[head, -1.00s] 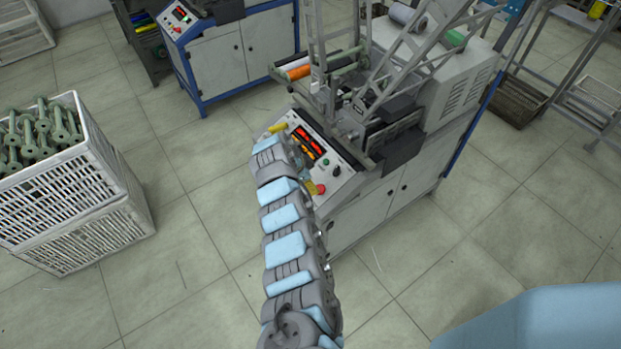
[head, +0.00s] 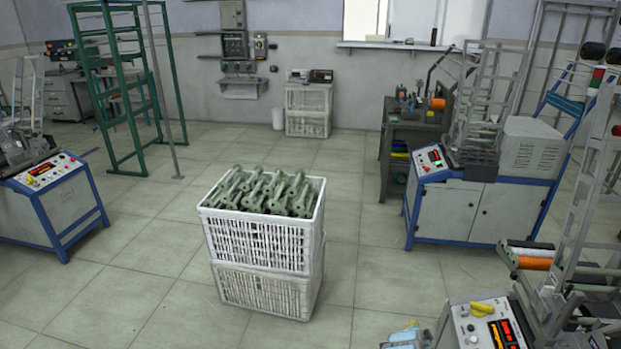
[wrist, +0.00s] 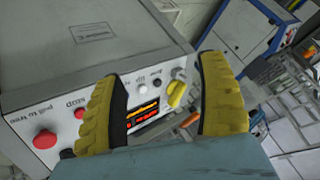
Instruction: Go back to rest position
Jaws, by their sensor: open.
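My gripper (wrist: 160,72) shows in the wrist view as two yellow ribbed fingers, spread apart with nothing held between them. Beyond the fingers is a winding machine's control panel (wrist: 60,112) with red buttons, a yellow knob and a lit red-orange display. Whether a fingertip touches the panel cannot be told.
Another winding machine (head: 468,212) stands at right, one (head: 60,205) at far left. A green rack (head: 118,95) is at the back left. Open tiled floor lies around the crates.

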